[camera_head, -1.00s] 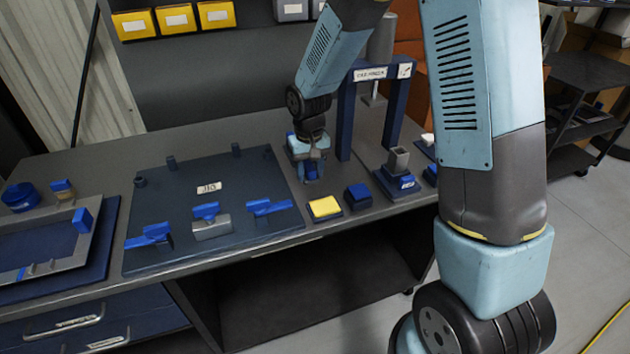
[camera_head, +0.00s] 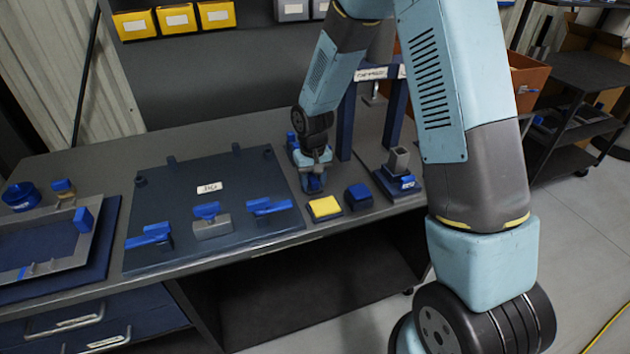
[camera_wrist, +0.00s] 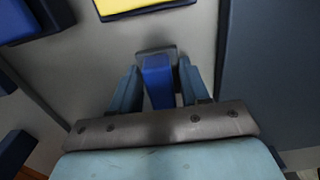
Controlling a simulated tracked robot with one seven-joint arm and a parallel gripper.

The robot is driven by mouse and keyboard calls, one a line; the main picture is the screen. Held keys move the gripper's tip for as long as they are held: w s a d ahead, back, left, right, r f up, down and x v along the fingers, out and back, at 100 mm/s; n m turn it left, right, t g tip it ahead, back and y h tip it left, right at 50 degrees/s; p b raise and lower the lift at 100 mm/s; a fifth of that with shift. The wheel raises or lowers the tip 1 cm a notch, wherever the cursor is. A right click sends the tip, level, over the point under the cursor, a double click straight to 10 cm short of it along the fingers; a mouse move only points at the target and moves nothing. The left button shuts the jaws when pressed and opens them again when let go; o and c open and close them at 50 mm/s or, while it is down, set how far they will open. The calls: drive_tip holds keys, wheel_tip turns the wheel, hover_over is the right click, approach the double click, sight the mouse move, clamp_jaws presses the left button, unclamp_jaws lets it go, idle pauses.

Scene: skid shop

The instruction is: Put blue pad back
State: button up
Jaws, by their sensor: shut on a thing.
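My gripper (camera_head: 314,186) is low over the bench, to the left of the press frame and behind the yellow pad. It is shut on a blue pad (camera_wrist: 158,82), a blue block seen between the two fingers in the wrist view. A small grey plate (camera_wrist: 157,51) shows at the block's far end; I cannot tell whether it is part of it. In the head view my gripper mostly hides the held piece, and I cannot tell whether it touches the bench.
A yellow pad (camera_head: 325,208) and another dark blue block (camera_head: 358,195) stand at the bench front. A dark board (camera_head: 180,185) with blue-handled clamps lies to the left. The blue press frame (camera_head: 347,125) stands behind, and a grey post on a blue base (camera_head: 398,180) is to the right.

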sight(313, 178)
drive_tip(key=o, duration=1.2)
wheel_tip(313, 178, up, 12)
drive_tip(key=shift+r, duration=0.15)
drive_tip(key=s+d+r+m+t, duration=0.1)
drive_tip(key=s+d+r, duration=0.45)
drive_tip(key=r, duration=0.25)
drive_tip(key=s+d+r+m+t, duration=0.1)
drive_tip(key=s+d+r+t, duration=0.1)
drive_tip(key=s+d+r, duration=0.35)
drive_tip(key=s+d+r+t, duration=0.1)
drive_tip(key=s+d+r, duration=0.3)
drive_tip(key=s, duration=0.3)
drive_tip(key=s+d+r+m+t, duration=0.1)
drive_tip(key=s+d+r, duration=0.3)
drive_tip(key=s, duration=0.3)
drive_tip(key=shift+s+r+t, duration=0.25)
drive_tip(key=shift+t, duration=0.05)
drive_tip(key=shift+d, duration=0.1)
